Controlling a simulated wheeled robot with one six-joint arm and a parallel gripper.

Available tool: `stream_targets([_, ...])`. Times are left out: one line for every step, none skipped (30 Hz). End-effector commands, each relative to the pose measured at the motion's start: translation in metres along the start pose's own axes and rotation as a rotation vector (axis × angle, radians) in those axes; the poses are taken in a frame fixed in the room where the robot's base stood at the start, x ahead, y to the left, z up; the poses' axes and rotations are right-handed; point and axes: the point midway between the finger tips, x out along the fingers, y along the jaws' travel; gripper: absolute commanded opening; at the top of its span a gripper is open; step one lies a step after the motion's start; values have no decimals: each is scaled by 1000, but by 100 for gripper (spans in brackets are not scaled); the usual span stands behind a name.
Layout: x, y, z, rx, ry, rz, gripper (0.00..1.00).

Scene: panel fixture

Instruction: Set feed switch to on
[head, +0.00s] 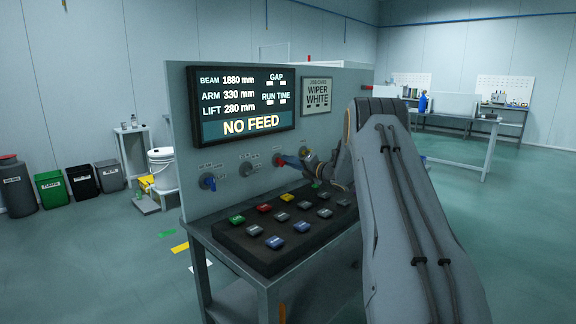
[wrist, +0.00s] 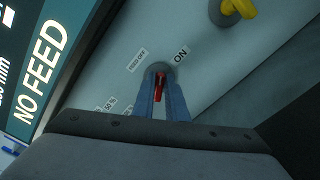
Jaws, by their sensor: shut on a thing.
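The feed switch is a red knob on a grey round base. It shows in the wrist view (wrist: 160,84) and as a small red spot on the panel in the head view (head: 277,160). A "FEED OFF" label (wrist: 137,60) lies up and left of it, and an "ON" label (wrist: 181,55) up and right. My gripper (wrist: 161,98) has its blue fingers on both sides of the red knob and is shut on it; in the head view my gripper (head: 290,161) reaches the panel from the right. Which label the knob points to is unclear.
The panel's screen (head: 241,104) reads "NO FEED". A blue knob (head: 208,181) and a grey knob (head: 246,169) sit to the left of the switch. A yellow knob (wrist: 238,10) is near it. A dark button console (head: 229,236) lies below my gripper.

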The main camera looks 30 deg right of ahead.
Motion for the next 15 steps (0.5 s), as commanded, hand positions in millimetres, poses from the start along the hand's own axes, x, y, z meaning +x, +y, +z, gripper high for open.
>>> stream_targets([1,-1,-2,44,3,1,0])
stream_targets([1,-2,-2,72,3,1,0])
stream_targets([1,-2,-2,110,3,0,0])
stream_targets([1,-2,-2,138,3,0,0])
stream_targets([1,-2,-2,165,3,0,0])
stream_targets([1,-3,-2,202,3,0,0])
stream_targets([1,-3,-2,228,3,0,0])
stream_targets([1,-3,-2,254,3,0,0])
stream_targets([1,-4,-2,287,3,0,0])
stream_targets([1,-4,-2,311,3,0,0])
stream_targets([1,-4,-2,335,3,0,0])
stream_targets([1,-4,-3,365,3,0,0])
stream_targets([0,-5,-3,386,3,0,0])
stream_targets([0,-5,-3,405,3,0,0])
stream_targets([0,-5,-3,431,3,0,0])
